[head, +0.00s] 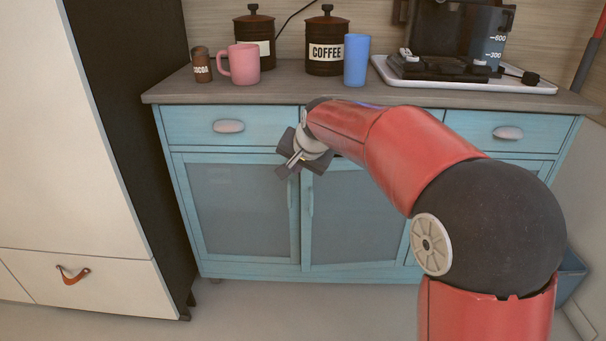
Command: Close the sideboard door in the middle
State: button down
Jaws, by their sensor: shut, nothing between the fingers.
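The blue sideboard (250,275) stands against the wall and has glazed doors below a row of drawers. The middle door (350,225) looks flush, or nearly flush, with the front; its upper and right parts are hidden behind my red arm. A slim vertical handle (311,198) shows near its left edge. The left door (238,212) looks shut. My gripper (289,168) is shut and empty, in front of the top of the seam between the left and middle doors. I cannot tell whether it touches the front.
On the sideboard top stand a pink mug (243,64), a blue cup (356,60), a coffee canister (326,45), a cocoa jar (201,65) and a coffee machine on a white tray (470,82). A tall white cabinet (75,130) stands close on the left. Floor in front is clear.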

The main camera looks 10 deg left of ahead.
jog(key=s+d+f+m+g+y, duration=0.2)
jog(key=s+f+m+g+y, duration=0.15)
jog(key=s+f+m, duration=0.55)
jog(key=m+t+y+b, duration=0.1)
jog(key=m+t+y, duration=0.7)
jog(key=m, duration=2.3)
send_near(312, 193)
jog(key=s+r, duration=0.4)
jog(key=r, duration=0.1)
jog(key=shift+h, duration=0.25)
jog(key=x, duration=0.3)
jog(key=w+d+x, duration=0.1)
jog(key=x, duration=0.3)
jog(key=w+x, duration=0.1)
jog(key=x, duration=0.3)
jog(key=shift+w+f, duration=0.1)
jog(key=shift+w+a, duration=0.1)
jog(key=shift+w, duration=0.4)
